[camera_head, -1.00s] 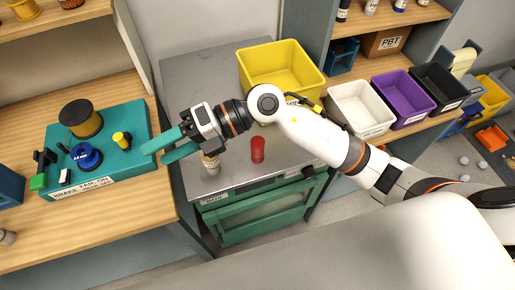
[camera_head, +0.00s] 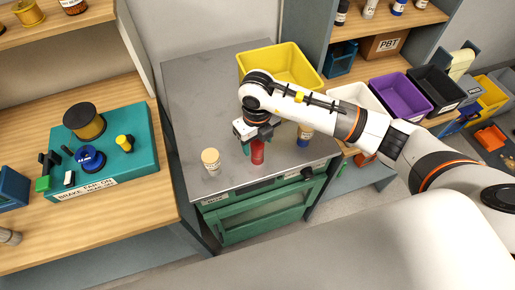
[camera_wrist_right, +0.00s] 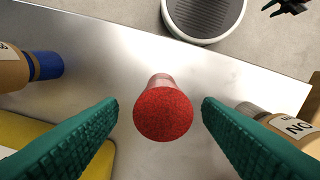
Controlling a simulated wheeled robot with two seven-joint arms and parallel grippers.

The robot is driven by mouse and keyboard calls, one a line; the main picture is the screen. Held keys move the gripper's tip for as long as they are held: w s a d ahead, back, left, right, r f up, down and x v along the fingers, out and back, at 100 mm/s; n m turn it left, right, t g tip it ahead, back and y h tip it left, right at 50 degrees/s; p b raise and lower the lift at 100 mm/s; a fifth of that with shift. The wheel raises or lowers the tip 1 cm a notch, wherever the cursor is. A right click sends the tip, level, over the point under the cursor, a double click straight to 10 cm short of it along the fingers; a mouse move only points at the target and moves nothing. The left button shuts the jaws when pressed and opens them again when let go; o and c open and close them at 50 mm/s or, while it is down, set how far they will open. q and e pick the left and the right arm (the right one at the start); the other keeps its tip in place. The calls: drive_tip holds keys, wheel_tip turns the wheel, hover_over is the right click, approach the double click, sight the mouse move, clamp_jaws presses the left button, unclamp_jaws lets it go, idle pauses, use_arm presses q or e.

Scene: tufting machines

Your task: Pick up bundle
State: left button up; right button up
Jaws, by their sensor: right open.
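The red bundle (camera_head: 257,153) stands upright on the grey metal bench top, near its front edge. Its round, rough red top (camera_wrist_right: 163,115) faces the camera in the right wrist view. My right gripper (camera_head: 254,146) is over it, pointing down. In the wrist view its two green fingers (camera_wrist_right: 160,104) are open, one on each side of the bundle, with a gap on both sides. The bundle is not gripped. My left gripper does not show in the head view.
A light-capped bottle (camera_head: 210,162) stands left of the bundle and a blue-lidded bottle (camera_head: 304,135) right of it. A yellow bin (camera_head: 270,50) is behind. A teal machine base (camera_head: 135,160) sits on the wooden bench at left.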

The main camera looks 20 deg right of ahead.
sight(258, 153)
drive_tip(key=f, duration=0.1)
drive_tip(key=f+p, duration=0.1)
drive_tip(key=f, duration=0.1)
drive_tip(key=f+p, duration=0.1)
drive_tip(key=f, duration=0.1)
drive_tip(key=shift+s, duration=0.25)
drive_tip(key=shift+f, duration=0.25)
drive_tip(key=c, duration=1.1)
